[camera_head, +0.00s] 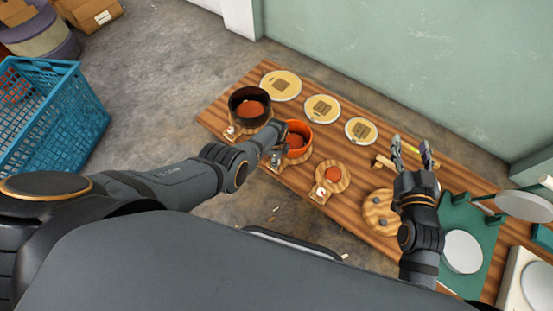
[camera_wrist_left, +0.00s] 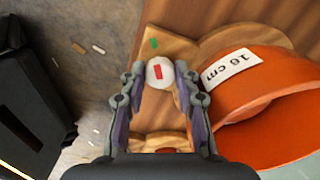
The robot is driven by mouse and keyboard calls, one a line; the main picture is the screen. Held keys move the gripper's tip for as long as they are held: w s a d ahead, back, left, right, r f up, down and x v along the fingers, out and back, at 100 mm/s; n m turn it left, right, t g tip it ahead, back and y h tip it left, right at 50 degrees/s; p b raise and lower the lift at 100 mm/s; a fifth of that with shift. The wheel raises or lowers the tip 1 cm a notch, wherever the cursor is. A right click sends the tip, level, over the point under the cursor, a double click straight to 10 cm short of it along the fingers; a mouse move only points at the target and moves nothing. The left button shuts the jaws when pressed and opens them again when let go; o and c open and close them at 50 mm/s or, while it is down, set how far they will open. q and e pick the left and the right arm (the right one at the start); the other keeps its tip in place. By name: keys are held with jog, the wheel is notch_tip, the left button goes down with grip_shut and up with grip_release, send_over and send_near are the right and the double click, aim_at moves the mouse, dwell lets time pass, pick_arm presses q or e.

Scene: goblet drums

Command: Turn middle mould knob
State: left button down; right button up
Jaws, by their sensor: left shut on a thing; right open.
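The middle mould, an orange ring (camera_head: 302,135) on a wooden base, stands between a black mould (camera_head: 249,94) and a small mould (camera_head: 333,174). In the left wrist view the orange mould (camera_wrist_left: 270,105) bears a "16 cm" label. Its white knob (camera_wrist_left: 159,74) with a red mark sits on a wooden tab beside a green mark (camera_wrist_left: 154,43). My left gripper (camera_wrist_left: 159,70) is shut on this knob, one finger on each side. In the head view my left gripper (camera_head: 276,158) partly hides the knob. My right gripper (camera_head: 411,145) is open and empty above the table's right part.
Several round yellow discs (camera_head: 322,108) lie along the table's back edge. A round wooden board (camera_head: 378,210) lies near my right gripper, and a green stand (camera_head: 454,215) is to the right. A blue crate (camera_head: 40,120) stands on the floor at left.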

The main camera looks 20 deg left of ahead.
pick_arm(q)
jog(key=shift+m, duration=0.3)
pick_arm(e)
jog(key=shift+s+f, duration=0.15)
jog(key=shift+f, duration=0.3)
pick_arm(q)
jog(key=c, duration=1)
grip_release()
pick_arm(e)
jog(key=shift+r, duration=0.25)
